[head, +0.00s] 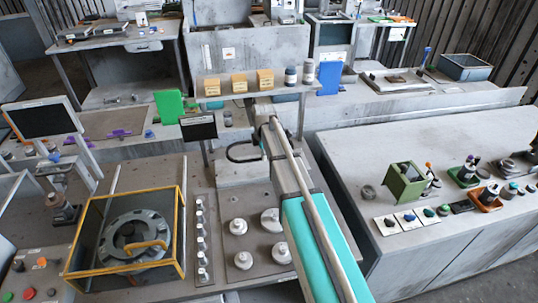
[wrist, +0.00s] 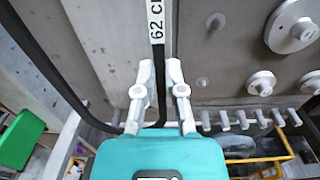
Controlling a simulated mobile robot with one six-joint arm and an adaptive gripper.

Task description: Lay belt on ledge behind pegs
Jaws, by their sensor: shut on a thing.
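My gripper (wrist: 159,80) is shut on a black belt (wrist: 48,66) in the wrist view. The belt runs in from the upper left, curves round below the fingers and passes up between them. A white strip marked "62 C", cut off by my view, lies along it above the fingertips. In the head view, part of the belt (head: 229,152) shows as a dark loop left of my arm, which hides most of the gripper. A row of short pale pegs (wrist: 242,118) is right of the gripper in the wrist view; the pegs also show in the head view (head: 201,240). I cannot tell which surface is the ledge.
Several round pale pulleys (head: 238,227) stand on the plate right of the pegs. A yellow-framed box (head: 182,225) with a grey ring is to the left. A shelf with yellow boxes (head: 239,84) and bottles is behind. The right bench holds a green box (head: 404,185).

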